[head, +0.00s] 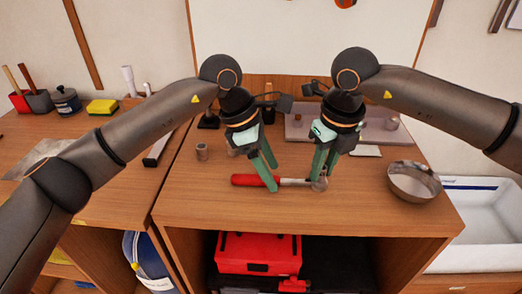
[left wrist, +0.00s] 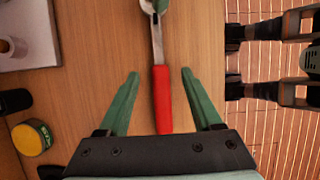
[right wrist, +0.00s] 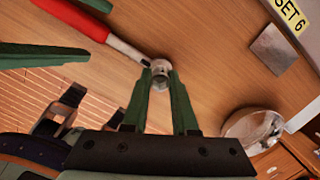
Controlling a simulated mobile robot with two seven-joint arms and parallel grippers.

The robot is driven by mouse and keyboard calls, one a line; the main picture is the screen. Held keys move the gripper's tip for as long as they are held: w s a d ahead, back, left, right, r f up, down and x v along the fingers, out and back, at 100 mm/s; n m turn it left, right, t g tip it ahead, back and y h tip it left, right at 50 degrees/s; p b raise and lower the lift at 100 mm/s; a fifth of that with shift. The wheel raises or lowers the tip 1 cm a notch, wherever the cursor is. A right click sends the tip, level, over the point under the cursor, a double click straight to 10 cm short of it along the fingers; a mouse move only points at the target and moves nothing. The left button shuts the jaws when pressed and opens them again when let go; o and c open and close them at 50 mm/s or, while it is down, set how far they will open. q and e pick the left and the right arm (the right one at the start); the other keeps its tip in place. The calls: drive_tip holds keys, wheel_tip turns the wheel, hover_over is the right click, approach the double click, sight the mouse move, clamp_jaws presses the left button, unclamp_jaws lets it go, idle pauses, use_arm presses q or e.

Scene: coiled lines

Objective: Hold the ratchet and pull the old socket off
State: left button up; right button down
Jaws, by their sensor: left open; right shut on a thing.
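The ratchet lies on the wooden table, its red handle (head: 245,180) to the left and its metal shaft and head to the right. My left gripper (head: 272,180) is open above the handle; in the left wrist view the red handle (left wrist: 162,100) lies between its spread fingers, with no visible grip. My right gripper (head: 321,180) is shut on the metal socket at the ratchet's head. In the right wrist view this socket (right wrist: 161,75) sits between the fingertips, at the end of the shaft. The fingers partly hide the socket in the head view.
A metal bowl (head: 414,184) stands at the table's right. A white basin (head: 485,225) is beyond the right edge. The front edge is clear.

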use_arm(q)
drive_tip(key=shift+d+f, duration=0.25)
drive_tip(key=shift+f, duration=0.35)
clamp_jaws()
idle(0.5)
